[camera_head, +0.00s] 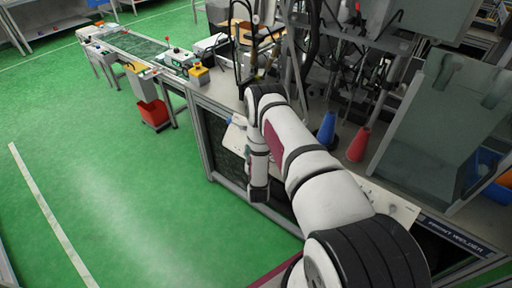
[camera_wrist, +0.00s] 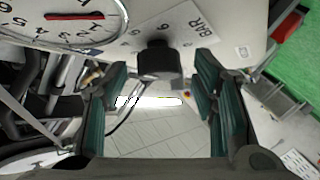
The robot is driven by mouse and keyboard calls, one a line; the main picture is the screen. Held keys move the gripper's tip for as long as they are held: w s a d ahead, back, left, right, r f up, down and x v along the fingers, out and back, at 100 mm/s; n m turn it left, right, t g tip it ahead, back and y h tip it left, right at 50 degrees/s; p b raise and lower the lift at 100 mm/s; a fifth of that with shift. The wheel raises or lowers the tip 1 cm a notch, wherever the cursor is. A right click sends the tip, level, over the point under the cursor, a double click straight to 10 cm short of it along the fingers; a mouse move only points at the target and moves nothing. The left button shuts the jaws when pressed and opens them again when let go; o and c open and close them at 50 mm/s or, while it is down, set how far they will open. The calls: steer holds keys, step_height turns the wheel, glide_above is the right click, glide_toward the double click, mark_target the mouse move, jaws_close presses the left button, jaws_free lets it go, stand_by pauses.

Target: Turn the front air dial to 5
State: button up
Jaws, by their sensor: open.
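The air dial is a black knob (camera_wrist: 158,62) on a pale plate (camera_wrist: 195,27) printed with numbers and "BAR", seen at the upper middle of the wrist view. Its pointer mark and setting cannot be made out. A round white gauge (camera_wrist: 70,33) with a red needle shows at the top left. My gripper (camera_wrist: 160,88) is open, with one green-padded finger on each side of the knob in the picture. Gaps show between both fingers and the knob, and how far away it is in depth cannot be told. In the head view my arm covers much of the bench, and my fingers cannot be made out.
In the head view a blue cone (camera_head: 327,128) and a red cone (camera_head: 358,145) stand on the bench, right of my arm. A "FRONT WELDER" label (camera_head: 455,236) marks the bench front. A transparent panel (camera_head: 440,125) stands at the right. The green floor (camera_head: 110,170) at left is clear.

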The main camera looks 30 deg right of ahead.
steer(key=v, duration=1.1)
steer(key=shift+s+a, duration=0.15)
